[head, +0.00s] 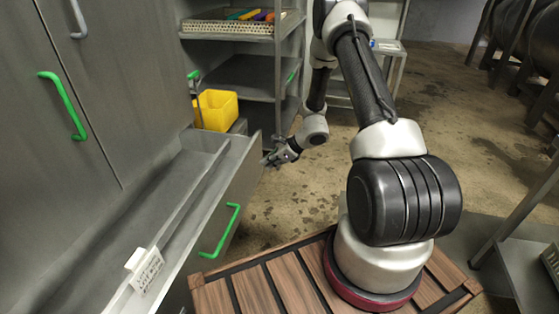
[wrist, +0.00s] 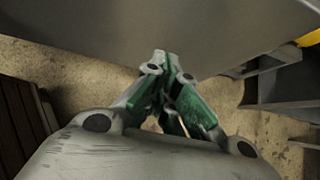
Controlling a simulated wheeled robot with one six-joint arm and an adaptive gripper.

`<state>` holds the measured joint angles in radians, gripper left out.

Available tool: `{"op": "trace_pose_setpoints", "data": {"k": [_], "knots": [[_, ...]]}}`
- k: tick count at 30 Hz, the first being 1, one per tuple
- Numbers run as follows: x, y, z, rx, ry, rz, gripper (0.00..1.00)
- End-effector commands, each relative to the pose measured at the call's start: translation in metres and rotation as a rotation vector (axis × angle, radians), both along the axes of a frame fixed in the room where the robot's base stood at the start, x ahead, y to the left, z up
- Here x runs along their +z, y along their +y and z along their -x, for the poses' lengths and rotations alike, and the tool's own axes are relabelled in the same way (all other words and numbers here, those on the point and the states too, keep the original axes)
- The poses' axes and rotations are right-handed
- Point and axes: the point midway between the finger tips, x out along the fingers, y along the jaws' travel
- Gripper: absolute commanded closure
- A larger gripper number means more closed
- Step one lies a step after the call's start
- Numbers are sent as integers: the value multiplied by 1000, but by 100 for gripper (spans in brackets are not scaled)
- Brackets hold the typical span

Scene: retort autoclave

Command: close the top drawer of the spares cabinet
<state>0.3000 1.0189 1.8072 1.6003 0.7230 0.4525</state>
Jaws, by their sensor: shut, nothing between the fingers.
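The top drawer (head: 190,215) of the grey metal spares cabinet (head: 75,110) stands pulled out at the left of the head view. Its front panel carries a green bar handle (head: 219,231). A white printed tag (head: 146,268) sits inside the drawer. My gripper (head: 268,161) is at the far end of the drawer's front panel, close to its outer side; I cannot tell whether it touches. In the wrist view my gripper (wrist: 165,60) is shut and empty, its tips at the lower edge of a grey metal panel (wrist: 150,30).
A yellow bin (head: 214,110) stands beyond the drawer, by a grey shelf rack (head: 250,75) with a tray (head: 240,22) of coloured items on top. Wet-looking floor (head: 470,130) lies open at the right. A grey table (head: 530,245) stands at lower right.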

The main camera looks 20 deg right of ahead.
Motion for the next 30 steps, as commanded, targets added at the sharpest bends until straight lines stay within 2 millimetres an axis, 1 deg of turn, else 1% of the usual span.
{"op": "trace_pose_setpoints", "data": {"k": [3,6,19,23,26,30], "knots": [[0,10,-8,1,0,1,100],[0,14,-11,-1,1,0,100],[0,16,-12,-1,1,0,100],[0,19,-15,1,1,0,100],[0,26,-20,3,0,0,100],[0,40,-30,4,-1,0,100]]}}
